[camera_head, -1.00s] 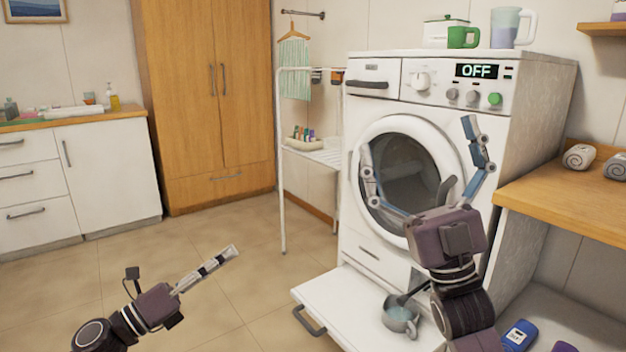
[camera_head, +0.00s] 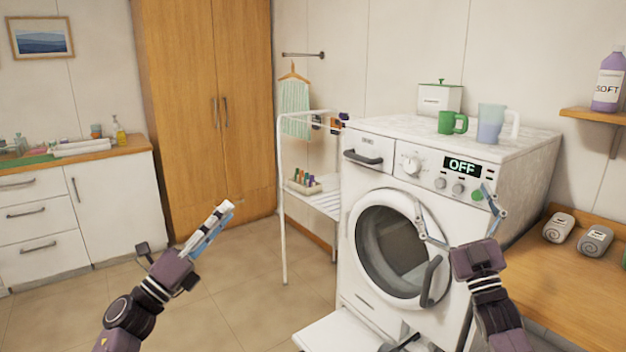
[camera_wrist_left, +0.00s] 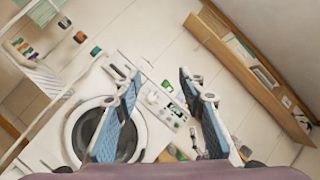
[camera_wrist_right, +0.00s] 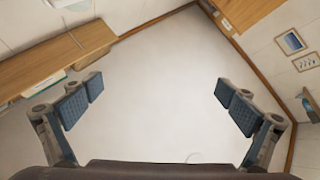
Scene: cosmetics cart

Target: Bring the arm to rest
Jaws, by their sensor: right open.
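My left gripper (camera_head: 220,214) is raised over the floor at the left of the head view, seen nearly edge-on. In the left wrist view its two blue-padded fingers (camera_wrist_left: 165,100) stand wide apart with nothing between them. My right gripper (camera_head: 454,200) is in front of the right side of the white washing machine (camera_head: 377,170), with its fingers spread. The right wrist view (camera_wrist_right: 160,98) shows those fingers wide apart and empty, with pale floor beyond. I cannot tell whether the right gripper touches the machine.
The washer's round door (camera_head: 392,250) looks closed, and its display reads OFF. A white flap (camera_head: 335,335) sticks out low in front. A drying rack (camera_head: 282,200) stands left of the washer, a wooden counter (camera_head: 570,290) right. The floor between rack and left cabinets is clear.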

